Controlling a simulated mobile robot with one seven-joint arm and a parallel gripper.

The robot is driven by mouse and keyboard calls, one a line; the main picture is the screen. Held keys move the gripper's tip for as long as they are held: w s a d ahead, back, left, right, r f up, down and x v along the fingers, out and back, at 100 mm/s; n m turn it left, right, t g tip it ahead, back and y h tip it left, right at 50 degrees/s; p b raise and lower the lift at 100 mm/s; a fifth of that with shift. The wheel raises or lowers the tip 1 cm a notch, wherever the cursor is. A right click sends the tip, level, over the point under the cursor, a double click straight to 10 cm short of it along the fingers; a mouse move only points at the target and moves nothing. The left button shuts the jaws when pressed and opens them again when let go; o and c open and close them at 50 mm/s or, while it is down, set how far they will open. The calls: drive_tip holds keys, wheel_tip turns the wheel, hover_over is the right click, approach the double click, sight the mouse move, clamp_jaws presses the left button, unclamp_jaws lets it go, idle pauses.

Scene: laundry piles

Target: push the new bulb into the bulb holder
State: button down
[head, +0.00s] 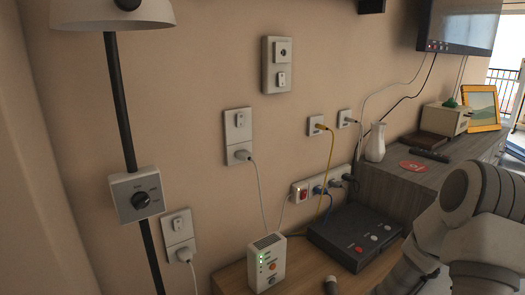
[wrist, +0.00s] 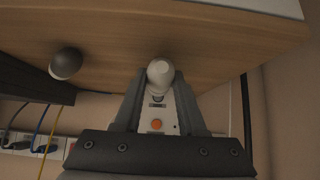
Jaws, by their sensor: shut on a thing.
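A pale white bulb (wrist: 160,72) is between the tips of my gripper (wrist: 159,85) in the wrist view, and the fingers are shut on it. Its lower part is hidden by the fingers. A second, dark grey bulb (wrist: 66,62) stands apart from the gripper over the wooden table; it also shows at the bottom edge of the head view (head: 330,286). A lamp with a white shade (head: 112,12) on a black pole stands at the top left of the head view. No bulb holder can be seen; the shade's inside is hidden. My gripper is outside the head view.
Cables run to a power strip (head: 318,187) and wall sockets. A dial box (head: 138,194) sits on the lamp pole.

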drive_tip(key=shift+r+p, duration=2.3)
drive_tip(key=shift+r, duration=0.45)
